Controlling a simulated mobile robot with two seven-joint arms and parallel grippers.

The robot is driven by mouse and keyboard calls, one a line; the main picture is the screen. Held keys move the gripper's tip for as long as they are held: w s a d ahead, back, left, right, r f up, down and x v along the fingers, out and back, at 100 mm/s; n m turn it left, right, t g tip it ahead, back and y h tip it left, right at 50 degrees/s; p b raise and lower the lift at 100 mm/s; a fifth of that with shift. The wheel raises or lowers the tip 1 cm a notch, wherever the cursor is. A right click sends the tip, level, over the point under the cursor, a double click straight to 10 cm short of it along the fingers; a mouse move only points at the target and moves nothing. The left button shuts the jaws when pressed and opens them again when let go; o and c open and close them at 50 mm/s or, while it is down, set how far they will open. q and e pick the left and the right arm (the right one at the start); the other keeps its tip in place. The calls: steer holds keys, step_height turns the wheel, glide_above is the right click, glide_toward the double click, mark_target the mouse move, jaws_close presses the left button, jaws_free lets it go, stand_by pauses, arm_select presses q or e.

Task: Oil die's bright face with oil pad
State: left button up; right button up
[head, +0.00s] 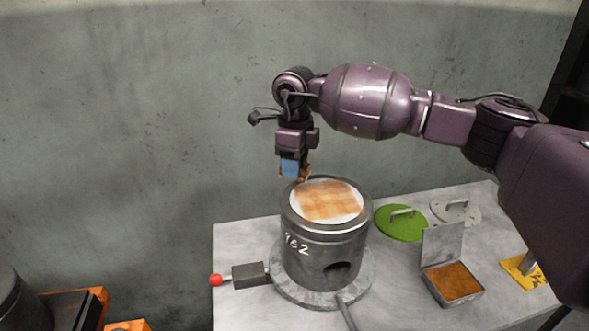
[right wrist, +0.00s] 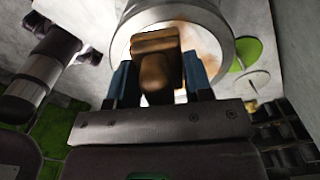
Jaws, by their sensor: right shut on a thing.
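The die (head: 325,243) is a dark grey cylinder marked with white digits, upright on a round base on the table. Its bright face (head: 325,201) is on top; a brown-orange, streaked oil film covers most of the middle, with pale bare areas around the edge. My right gripper (head: 293,172) is above the back-left rim of the die, its blue fingers shut on the oil pad (right wrist: 157,62). The pad is brown with a rounded handle; in the head view it is mostly hidden by the fingers and looks apart from the face. My left gripper is not in view.
On the table (head: 400,312) right of the die are a green lid (head: 400,226) with a handle, a grey disc (head: 455,212), an open metal box (head: 455,284) with brown contents, and a yellow plate (head: 520,272). A red-knobbed lever (head: 217,280) sticks out left.

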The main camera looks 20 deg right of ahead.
steer(key=shift+r+p, duration=0.3)
steer(key=shift+r, duration=1.2)
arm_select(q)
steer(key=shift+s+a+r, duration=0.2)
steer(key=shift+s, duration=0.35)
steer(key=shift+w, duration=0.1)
arm_select(e)
steer(key=shift+s+f, duration=0.1)
